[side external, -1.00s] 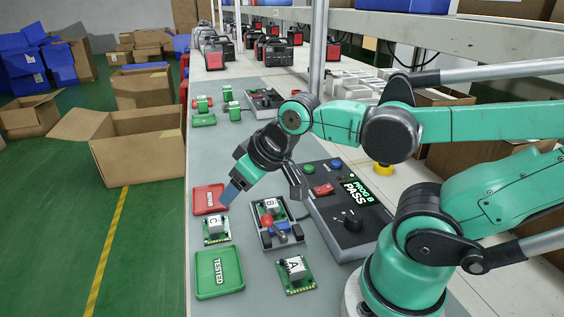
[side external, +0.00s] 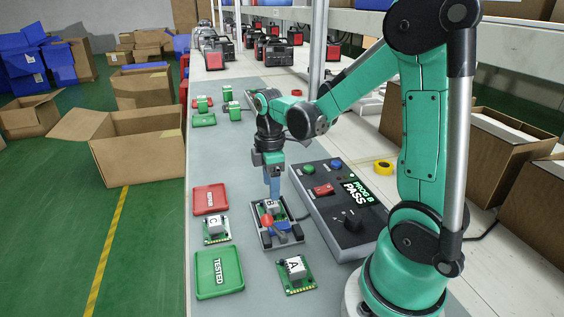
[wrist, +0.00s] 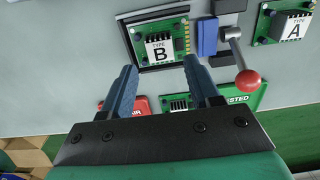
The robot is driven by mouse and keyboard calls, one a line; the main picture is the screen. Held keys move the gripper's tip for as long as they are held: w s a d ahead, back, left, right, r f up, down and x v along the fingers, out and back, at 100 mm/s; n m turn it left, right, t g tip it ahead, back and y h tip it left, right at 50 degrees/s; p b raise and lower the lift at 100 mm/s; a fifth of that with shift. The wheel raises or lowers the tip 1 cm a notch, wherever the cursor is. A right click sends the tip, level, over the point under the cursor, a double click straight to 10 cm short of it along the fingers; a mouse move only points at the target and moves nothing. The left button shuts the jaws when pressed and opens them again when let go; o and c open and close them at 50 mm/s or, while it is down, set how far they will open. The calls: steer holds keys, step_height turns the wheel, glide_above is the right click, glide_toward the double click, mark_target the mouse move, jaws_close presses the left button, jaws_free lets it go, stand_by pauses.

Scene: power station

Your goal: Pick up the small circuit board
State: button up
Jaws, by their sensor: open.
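The green circuit board marked B (side external: 270,207) sits in a grey test fixture (side external: 287,243) with a red-knobbed lever (side external: 267,221). In the wrist view the type B board (wrist: 160,50) lies just beyond my fingertips. My gripper (side external: 272,196) points down over the fixture's far end, fingers apart and empty; it also shows in the wrist view (wrist: 162,77). Whether the fingers touch the board cannot be told. Board C (side external: 214,229) lies left of the fixture and board A (side external: 296,270) lies in front of it.
A red tray (side external: 210,199) and a green TESTED tray (side external: 219,274) lie on the left of the bench. A control box (side external: 340,213) reading PROG B PASS stands right of the fixture. Grey bench shows bare behind the red tray.

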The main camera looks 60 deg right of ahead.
mark_target(271, 203)
steer(key=shift+f, duration=2.6)
jaws_close()
